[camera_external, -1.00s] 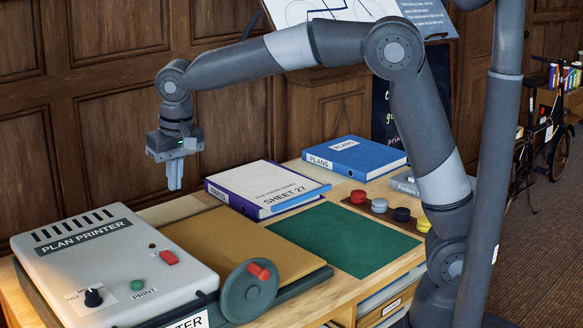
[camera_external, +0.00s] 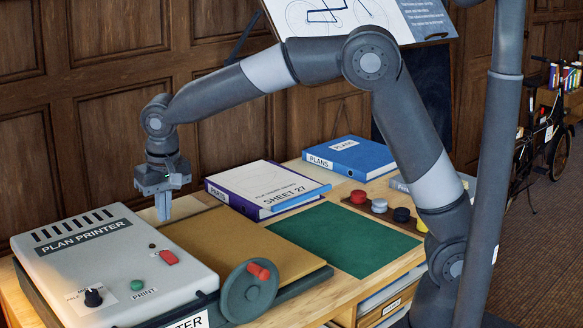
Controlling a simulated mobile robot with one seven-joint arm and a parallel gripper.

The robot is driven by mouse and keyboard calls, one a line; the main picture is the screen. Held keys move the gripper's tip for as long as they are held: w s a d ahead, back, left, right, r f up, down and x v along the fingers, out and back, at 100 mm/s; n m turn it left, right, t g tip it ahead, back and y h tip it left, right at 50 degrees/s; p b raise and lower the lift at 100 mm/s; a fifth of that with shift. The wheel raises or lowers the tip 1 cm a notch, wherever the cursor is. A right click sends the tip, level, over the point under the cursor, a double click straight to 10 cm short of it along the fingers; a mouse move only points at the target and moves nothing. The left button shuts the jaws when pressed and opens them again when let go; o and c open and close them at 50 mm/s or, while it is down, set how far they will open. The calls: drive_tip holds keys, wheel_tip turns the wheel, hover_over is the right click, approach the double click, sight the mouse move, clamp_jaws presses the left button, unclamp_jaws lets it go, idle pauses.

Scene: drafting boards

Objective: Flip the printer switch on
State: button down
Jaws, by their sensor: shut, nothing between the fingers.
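The plan printer (camera_external: 120,240) is a light grey box at the lower left, lettered "PLAN PRINTER". Its small red switch (camera_external: 168,257) sits on the right part of the top face. I cannot tell which way the switch is tipped. A black knob (camera_external: 93,297) and a green button (camera_external: 137,285) marked "PRINT" are nearer the front. My gripper (camera_external: 163,208) points down with its fingers together and empty. In the picture it is above the switch, near the printer's back right corner, apart from the switch.
A tan board (camera_external: 240,243) and a grey handwheel (camera_external: 248,291) with a red handle are right of the printer. A green mat (camera_external: 345,238), a purple binder (camera_external: 265,189), a blue binder (camera_external: 350,158) and several coloured pucks lie farther right. A wood-panelled wall stands behind.

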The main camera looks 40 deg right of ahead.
sight(170, 257)
drive_tip(key=f, duration=0.3)
drive_tip(key=w+f, duration=0.1)
drive_tip(key=f, duration=0.4)
drive_tip(key=shift+w+f, duration=0.15)
drive_tip(key=shift+f, duration=0.2)
drive_tip(key=shift+w+f+g, duration=0.1)
drive_tip(key=shift+f+g, duration=0.15)
drive_tip(key=shift+g, duration=0.05)
drive_tip(key=shift+s, duration=0.9)
drive_tip(key=shift+r, duration=0.1)
wheel_tip(170, 257, up, 14)
drive_tip(key=s, duration=0.1)
